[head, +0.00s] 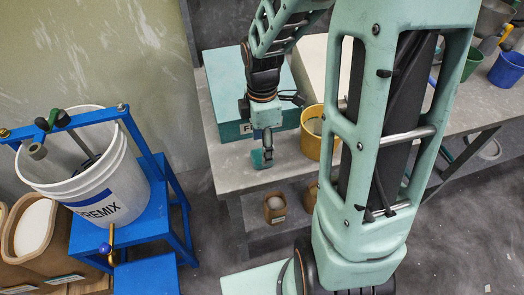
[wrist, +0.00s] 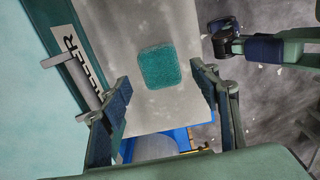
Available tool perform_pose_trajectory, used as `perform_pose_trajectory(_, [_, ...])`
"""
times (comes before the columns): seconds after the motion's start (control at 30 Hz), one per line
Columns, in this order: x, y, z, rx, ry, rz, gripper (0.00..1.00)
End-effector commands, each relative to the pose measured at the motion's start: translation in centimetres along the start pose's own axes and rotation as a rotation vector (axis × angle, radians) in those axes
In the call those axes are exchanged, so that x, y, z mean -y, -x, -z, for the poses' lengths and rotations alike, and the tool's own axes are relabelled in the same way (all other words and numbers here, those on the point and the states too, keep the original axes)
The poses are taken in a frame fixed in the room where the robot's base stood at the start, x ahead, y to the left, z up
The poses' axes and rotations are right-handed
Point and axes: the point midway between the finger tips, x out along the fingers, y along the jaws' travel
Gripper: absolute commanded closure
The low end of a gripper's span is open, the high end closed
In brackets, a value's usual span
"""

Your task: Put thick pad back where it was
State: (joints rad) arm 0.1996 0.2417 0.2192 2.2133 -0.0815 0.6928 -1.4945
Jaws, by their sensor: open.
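The thick pad is a teal, rounded square (wrist: 159,69) lying flat on the grey bench top (wrist: 120,30) in the wrist view. My gripper (wrist: 160,82) is open, with one finger on each side of the pad in the picture. It looks down at the pad, and no finger visibly touches it. In the head view my gripper (head: 264,150) hangs low over the bench, in front of a teal box. I cannot clearly separate the pad from the fingers there.
The teal box (head: 223,90) stands behind my gripper, with a yellow pail (head: 311,145) to the right. A white pail (head: 108,190) sits tilted on a blue press stand (head: 158,235) at left. Small brown containers (head: 275,208) stand below the bench top.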

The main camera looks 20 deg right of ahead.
Motion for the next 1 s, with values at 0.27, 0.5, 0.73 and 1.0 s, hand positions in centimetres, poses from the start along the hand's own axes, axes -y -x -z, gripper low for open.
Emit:
perform_pose_trajectory(0.27, [-0.1,5.8,0.0,0.0,-0.001,-0.004,0.44])
perform_pose_trajectory(0.5, [0.0,7.6,0.0,0.0,0.0,-0.001,0.44])
perform_pose_trajectory(0.73, [0.0,7.6,0.0,0.0,0.0,0.0,0.44])
perform_pose_trajectory(1.0, [-0.2,7.6,-0.1,0.002,-0.002,-0.005,0.44])
